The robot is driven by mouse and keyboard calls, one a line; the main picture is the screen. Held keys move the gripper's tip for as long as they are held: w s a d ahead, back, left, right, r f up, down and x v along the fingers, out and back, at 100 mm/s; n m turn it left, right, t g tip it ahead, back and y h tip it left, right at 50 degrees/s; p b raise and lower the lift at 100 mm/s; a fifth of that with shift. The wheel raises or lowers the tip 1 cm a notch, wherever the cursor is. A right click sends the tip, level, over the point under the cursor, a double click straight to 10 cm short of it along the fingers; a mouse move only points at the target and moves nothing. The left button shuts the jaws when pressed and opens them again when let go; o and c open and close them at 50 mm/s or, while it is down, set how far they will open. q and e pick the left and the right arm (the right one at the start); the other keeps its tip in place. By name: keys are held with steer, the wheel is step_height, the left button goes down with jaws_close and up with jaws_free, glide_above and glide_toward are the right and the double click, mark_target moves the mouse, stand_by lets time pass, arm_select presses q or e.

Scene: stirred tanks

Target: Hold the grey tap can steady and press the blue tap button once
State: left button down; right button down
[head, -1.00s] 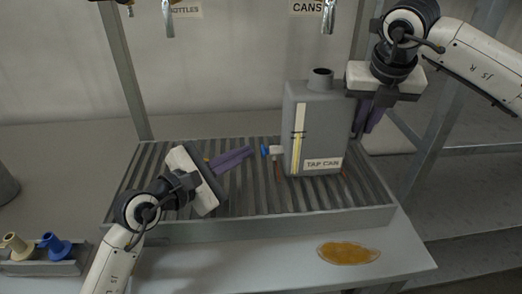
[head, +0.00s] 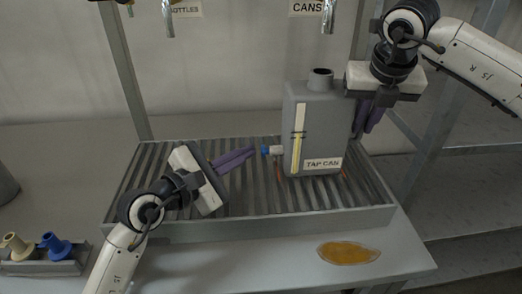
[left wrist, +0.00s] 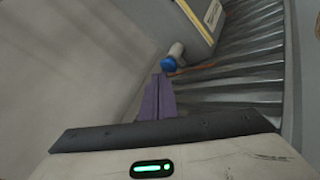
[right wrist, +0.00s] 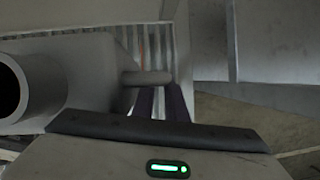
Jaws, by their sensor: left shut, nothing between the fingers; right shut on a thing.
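The grey tap can (head: 317,120) stands upright on the slatted tray (head: 225,232), with a "TAP CAN" label on its front. The blue tap button (head: 265,150) is on a short white stub at the can's left side; it also shows in the left wrist view (left wrist: 168,64). My left gripper (head: 253,150) is shut and empty, its purple fingertips pointing at the button from the left. I cannot tell whether they touch it. My right gripper (head: 368,128) is shut on the can at its right side, around a grey bar-like handle (right wrist: 146,78) in the right wrist view.
An amber puddle-like patch (head: 348,253) lies on the table in front of the tray. A small holder with a cream piece (head: 15,245) and a blue piece (head: 57,247) stands at the left. Metal spouts (head: 168,20) hang above the back.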

arm_select(q)
steer(key=shift+d, duration=0.95)
arm_select(e)
steer(key=shift+a, duration=0.15)
stand_by(0.7)
arm_select(q)
steer(key=shift+a, duration=1.15)
steer(key=shift+s+a, duration=0.15)
steer(key=shift+a, duration=2.4)
arm_select(e)
steer(key=c, duration=1.7)
jaws_free()
steer(key=shift+r, duration=0.1)
